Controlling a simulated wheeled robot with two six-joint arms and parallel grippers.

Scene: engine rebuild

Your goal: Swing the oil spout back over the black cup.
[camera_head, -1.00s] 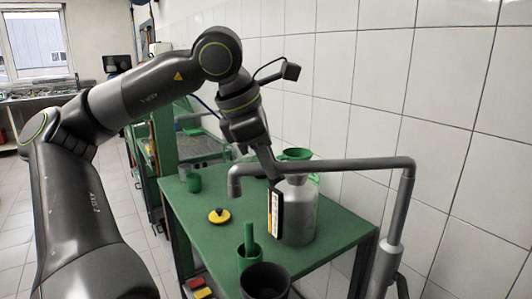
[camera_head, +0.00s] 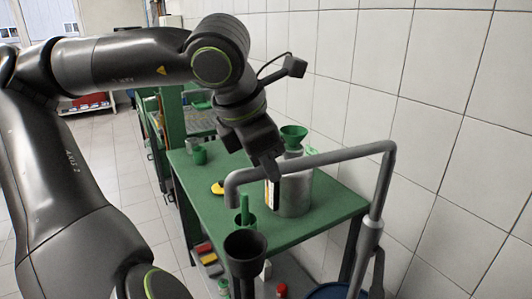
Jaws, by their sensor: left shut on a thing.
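The oil spout is a grey bent pipe (camera_head: 335,155) on an upright stand at the right. Its downturned outlet end (camera_head: 231,193) points down at the left. My left gripper (camera_head: 272,172) is shut on the horizontal part of the pipe, not far from the outlet. The black cup (camera_head: 245,262) stands in front, with its open mouth upward. In the picture the outlet hangs above and slightly left of the cup's mouth; I cannot tell whether it is directly over it. My right gripper is not in view.
A tiled wall is close on the right. Open floor lies at the left.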

